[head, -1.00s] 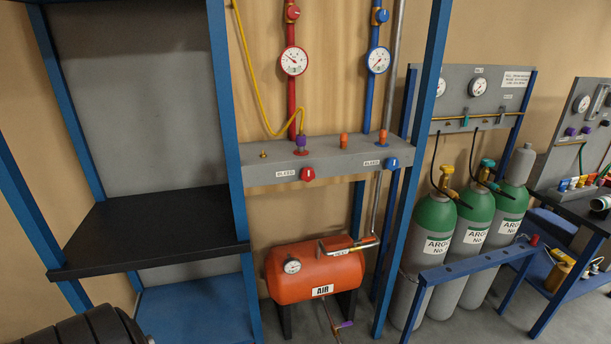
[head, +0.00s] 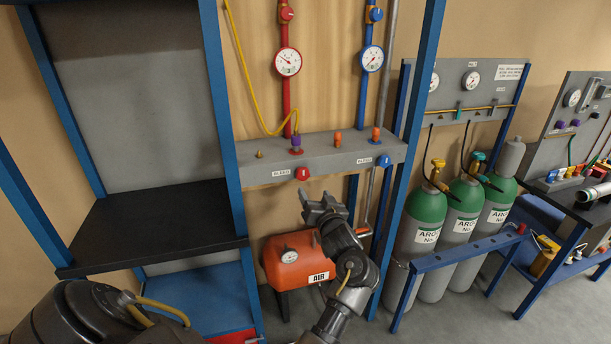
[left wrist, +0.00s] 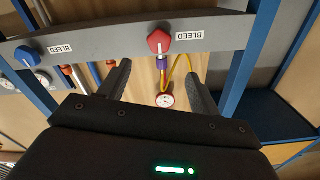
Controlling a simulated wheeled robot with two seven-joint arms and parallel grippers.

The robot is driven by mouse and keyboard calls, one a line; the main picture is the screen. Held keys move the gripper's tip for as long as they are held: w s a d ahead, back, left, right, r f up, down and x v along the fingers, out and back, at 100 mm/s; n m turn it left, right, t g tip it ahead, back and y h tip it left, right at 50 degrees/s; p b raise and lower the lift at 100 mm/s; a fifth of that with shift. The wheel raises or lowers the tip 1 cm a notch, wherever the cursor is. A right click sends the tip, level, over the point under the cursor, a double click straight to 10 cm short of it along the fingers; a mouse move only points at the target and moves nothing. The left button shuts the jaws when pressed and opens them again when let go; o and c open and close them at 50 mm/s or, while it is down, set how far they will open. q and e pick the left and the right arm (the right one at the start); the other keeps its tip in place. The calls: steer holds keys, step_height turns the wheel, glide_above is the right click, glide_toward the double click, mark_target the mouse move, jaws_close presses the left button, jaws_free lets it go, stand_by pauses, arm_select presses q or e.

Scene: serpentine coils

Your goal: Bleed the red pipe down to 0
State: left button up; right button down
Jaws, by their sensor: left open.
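The red pipe (head: 286,98) runs down the wooden panel and carries a round white gauge (head: 288,61); its reading is too small to tell. The red bleed knob (head: 303,173) is on the front of the grey shelf, beside a BLEED label. It also shows in the left wrist view (left wrist: 160,41), top centre, with a white line on its face. My left gripper (head: 319,199) is open and empty, just below and right of the red knob in the head view. In the left wrist view its fingers (left wrist: 158,72) are spread either side of the knob's line, apart from it.
A blue bleed knob (head: 383,161) sits further right on the same grey shelf (head: 340,157). A blue pipe (head: 364,95) with its gauge (head: 372,58) rises above. An orange air tank (head: 283,262) is below, partly behind my arm. Blue posts (head: 411,120) frame the panel.

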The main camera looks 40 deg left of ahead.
mark_target(304, 175)
arm_select(q)
steer(key=p+x, duration=0.3)
steer(key=x, duration=0.6)
steer(key=shift+w+a, duration=0.1)
steer(key=shift+a, duration=0.05)
steer(key=shift+x, duration=0.75)
steer(key=shift+f, duration=0.15)
steer(key=c, duration=1)
